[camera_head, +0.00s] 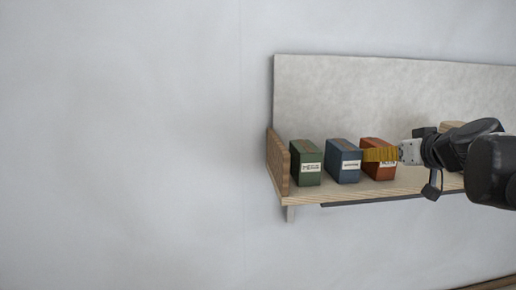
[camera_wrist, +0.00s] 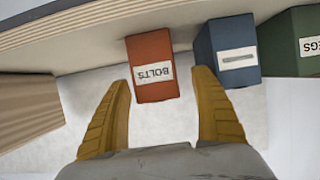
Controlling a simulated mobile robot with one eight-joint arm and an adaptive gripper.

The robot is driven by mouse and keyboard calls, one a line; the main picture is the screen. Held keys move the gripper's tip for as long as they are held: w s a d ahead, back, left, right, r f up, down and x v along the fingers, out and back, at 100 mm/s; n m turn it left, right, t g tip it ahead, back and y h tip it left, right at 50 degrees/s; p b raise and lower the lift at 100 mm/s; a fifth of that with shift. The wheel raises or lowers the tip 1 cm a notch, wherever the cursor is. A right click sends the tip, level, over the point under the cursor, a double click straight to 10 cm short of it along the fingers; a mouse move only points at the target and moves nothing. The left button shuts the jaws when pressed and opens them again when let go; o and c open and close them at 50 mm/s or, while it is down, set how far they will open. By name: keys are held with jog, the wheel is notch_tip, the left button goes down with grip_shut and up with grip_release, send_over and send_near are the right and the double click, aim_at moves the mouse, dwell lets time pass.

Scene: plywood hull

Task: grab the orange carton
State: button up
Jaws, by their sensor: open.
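The orange carton (camera_head: 380,174) stands upright on the wall shelf, the rightmost of three cartons in the head view. In the wrist view, which looks upside down, the orange carton (camera_wrist: 151,54) has a white label reading BOLTS. My gripper (camera_head: 368,155) is at the carton's front and hides part of it in the head view. In the wrist view my gripper (camera_wrist: 162,80) has its yellow fingers spread apart, with the carton's front end showing between the fingertips. Contact cannot be told.
A blue carton (camera_head: 343,161) stands beside the orange one, and it shows in the wrist view (camera_wrist: 228,50) near the right finger. A green carton (camera_head: 306,163) stands farther along, near the shelf's wooden end panel (camera_head: 278,162). A wooden block (camera_wrist: 27,112) shows at the wrist view's left.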

jog(key=x, duration=0.3)
jog(key=p+x, duration=0.1)
jog(key=shift+w+d+f, duration=0.15)
jog(key=shift+w+d, duration=0.1)
jog(key=shift+d, duration=0.05)
jog(key=shift+s+a, duration=0.2)
jog(key=shift+s, duration=0.1)
jog(key=c, duration=0.4)
jog(key=shift+d, duration=0.1)
jog(key=c, duration=1.1)
